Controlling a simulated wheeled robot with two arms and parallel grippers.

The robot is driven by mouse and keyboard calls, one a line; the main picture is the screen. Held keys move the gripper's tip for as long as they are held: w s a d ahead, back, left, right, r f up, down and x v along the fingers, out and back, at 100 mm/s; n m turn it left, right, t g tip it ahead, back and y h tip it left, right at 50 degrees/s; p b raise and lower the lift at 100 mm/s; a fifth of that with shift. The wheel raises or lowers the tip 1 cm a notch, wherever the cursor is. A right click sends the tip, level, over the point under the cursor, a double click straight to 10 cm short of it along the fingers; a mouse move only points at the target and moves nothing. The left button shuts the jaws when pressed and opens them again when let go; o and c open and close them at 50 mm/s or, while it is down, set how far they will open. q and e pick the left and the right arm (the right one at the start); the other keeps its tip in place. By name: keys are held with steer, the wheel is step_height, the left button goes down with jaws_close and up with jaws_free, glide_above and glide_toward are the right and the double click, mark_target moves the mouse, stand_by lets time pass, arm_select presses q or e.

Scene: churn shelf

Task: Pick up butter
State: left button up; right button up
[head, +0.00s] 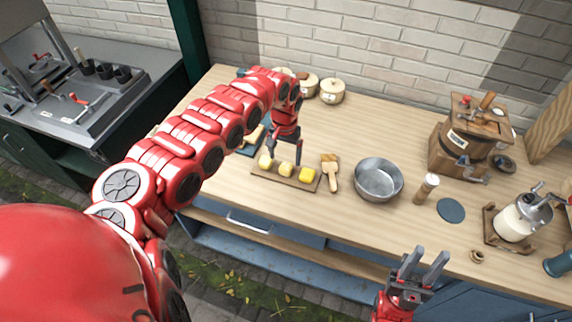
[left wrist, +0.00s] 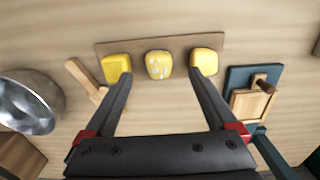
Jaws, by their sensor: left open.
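Three yellow butter pieces sit in a row on a wooden board (head: 298,185) on the workbench. In the head view they are the left piece (head: 265,162), the middle piece (head: 286,169) and the right piece (head: 307,175). My left gripper (head: 284,158) is open above the board and points down. In the left wrist view its fingers (left wrist: 160,76) are spread around the line of the middle, pale-flecked piece (left wrist: 158,64), with the outer pieces (left wrist: 116,67) (left wrist: 207,61) near the fingertips. Contact cannot be told. My right gripper (head: 424,262) is open and empty at the bench's front.
A wooden paddle (head: 330,172) lies right of the board, then a metal bowl (head: 378,179) and a shaker (head: 426,189). A wooden churn (head: 466,140) stands at the back right. A blue board with a wooden piece (left wrist: 239,80) lies beside the butter board. Lidded pots (head: 331,92) stand behind.

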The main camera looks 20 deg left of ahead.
mark_target(286, 165)
arm_select(q)
steer(key=shift+f, duration=0.6)
steer(key=shift+w+d+f+p, duration=0.1)
steer(key=shift+f+p, duration=0.15)
steer(key=shift+p, duration=0.05)
steer(key=f, duration=0.1)
steer(key=f+p, duration=0.1)
steer(key=f, duration=0.2)
steer(key=shift+w, duration=0.25)
steer(key=shift+s+f, duration=0.1)
steer(key=shift+f, duration=0.3)
jaws_close()
steer(key=shift+r, duration=0.15)
